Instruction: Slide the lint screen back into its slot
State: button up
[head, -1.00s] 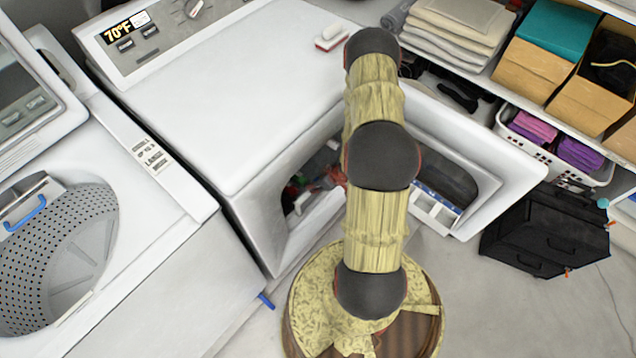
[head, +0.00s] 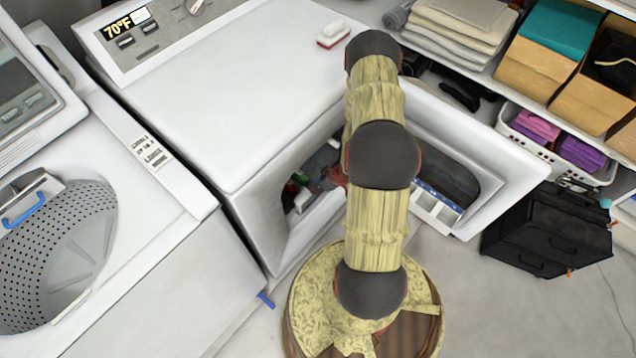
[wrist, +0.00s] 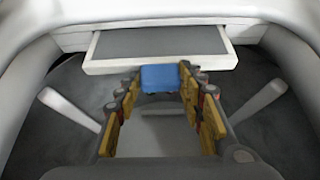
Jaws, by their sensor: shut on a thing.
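The lint screen (wrist: 155,42) shows in the wrist view as a white frame around a dark grey panel, at the top middle, in line with a pale slot edge (wrist: 75,38). Its blue tab (wrist: 160,78) sticks out toward me. My gripper (wrist: 160,84) is shut on the blue tab, with one fingertip at each side of it. How deep the screen sits in the slot cannot be told.
The dryer door (head: 520,175) stands open to the right of my arm. Some coloured items (head: 305,185) show inside the drum. A black drawer unit (head: 535,232) stands right of the door. An open washer (head: 150,225) is on the left. Floor is clear at front right.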

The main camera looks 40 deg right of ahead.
jog(key=shift+f+b, duration=0.3)
jog(key=shift+f, duration=3.6)
jog(key=o, duration=1.4)
